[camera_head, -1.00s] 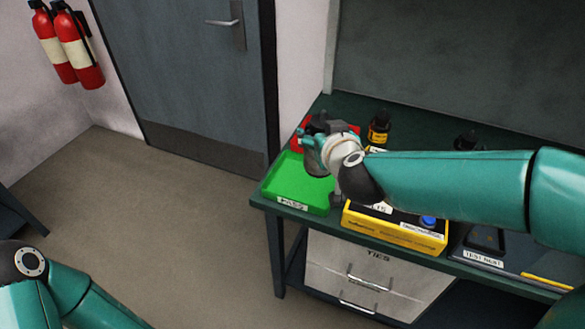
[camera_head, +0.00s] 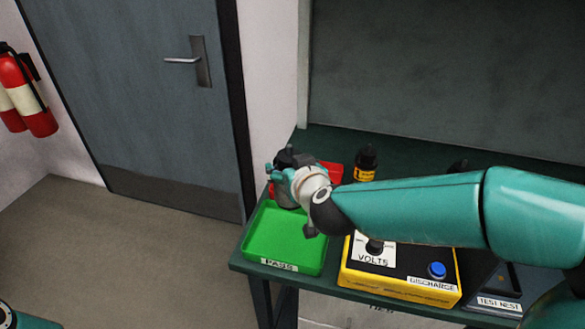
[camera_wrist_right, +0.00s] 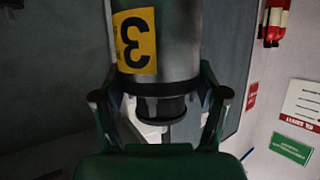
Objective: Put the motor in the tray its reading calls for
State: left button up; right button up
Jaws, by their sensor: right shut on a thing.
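My right gripper (camera_head: 280,178) is shut on the motor, a grey metal cylinder (camera_head: 286,193) with a dark end. In the right wrist view the motor (camera_wrist_right: 182,40) carries a yellow label with a black 3, and its narrower dark end sits between my fingers (camera_wrist_right: 160,105). In the head view it is held over the back edge of the green tray (camera_head: 285,240), which is labelled PASS. A red tray (camera_head: 333,173) lies behind, partly hidden by my gripper. The yellow tester (camera_head: 400,285) has a VOLTS dial (camera_head: 374,248), its reading too small and partly covered. My left gripper is out of view.
The tester has a blue DISCHARGE button (camera_head: 437,270). A TEST NEST (camera_head: 500,302) stands at its right. A dark bottle with a yellow label (camera_head: 366,163) stands behind my right forearm. The green tray looks empty.

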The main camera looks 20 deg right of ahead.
notch_tip(320, 180, down, 8)
jog(key=b, duration=0.3)
jog(key=shift+w+f, duration=0.15)
jog(key=shift+f, duration=0.05)
notch_tip(320, 180, down, 6)
jog(key=shift+r+b, duration=0.2)
jog(key=shift+b, duration=0.8)
jog(key=o, duration=1.8)
jog(key=shift+a+f, duration=0.1)
jog(key=shift+f, duration=0.15)
jog(key=shift+s, duration=0.2)
